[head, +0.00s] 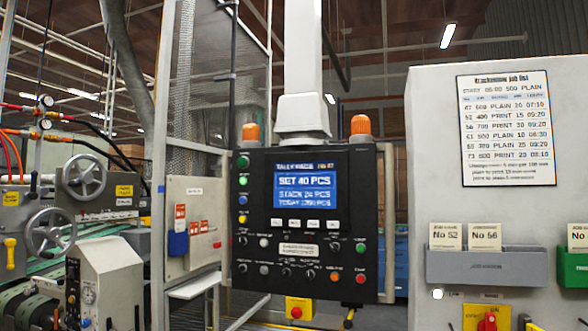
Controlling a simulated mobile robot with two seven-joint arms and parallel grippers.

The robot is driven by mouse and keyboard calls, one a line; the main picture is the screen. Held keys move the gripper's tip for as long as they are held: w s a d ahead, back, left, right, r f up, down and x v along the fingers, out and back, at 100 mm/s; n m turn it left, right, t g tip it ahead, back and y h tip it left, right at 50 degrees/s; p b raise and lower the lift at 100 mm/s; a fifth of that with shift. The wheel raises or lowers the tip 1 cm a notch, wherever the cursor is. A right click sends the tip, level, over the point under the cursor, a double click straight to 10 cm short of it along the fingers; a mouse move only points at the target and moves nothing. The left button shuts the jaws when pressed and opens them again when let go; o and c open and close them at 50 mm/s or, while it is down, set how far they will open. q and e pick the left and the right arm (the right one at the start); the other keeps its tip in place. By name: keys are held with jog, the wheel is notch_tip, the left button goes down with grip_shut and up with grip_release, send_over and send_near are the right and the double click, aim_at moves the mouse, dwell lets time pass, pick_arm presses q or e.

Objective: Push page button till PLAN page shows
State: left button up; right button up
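The black control panel (357,200) hangs from a pale column in the middle of the head view. Its blue screen (305,191) is lit and reads "SET 40 PCS", with smaller lines that seem to read "STACK 24 PCS" and a "TODAY" count. The word PLAN does not show on the screen. A row of small white labels or keys (313,224) sits under the screen. Coloured buttons (243,181) run down the panel's left side, and knobs and buttons fill its lower part. The lettering is too small to tell which is the page button. Neither gripper is in view.
A grey cabinet (440,150) stands at right with a job list (506,128), card holders (485,268) and a red knob on yellow (487,321). A machine with handwheels (84,177) is at left. Orange beacons (361,125) top the panel.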

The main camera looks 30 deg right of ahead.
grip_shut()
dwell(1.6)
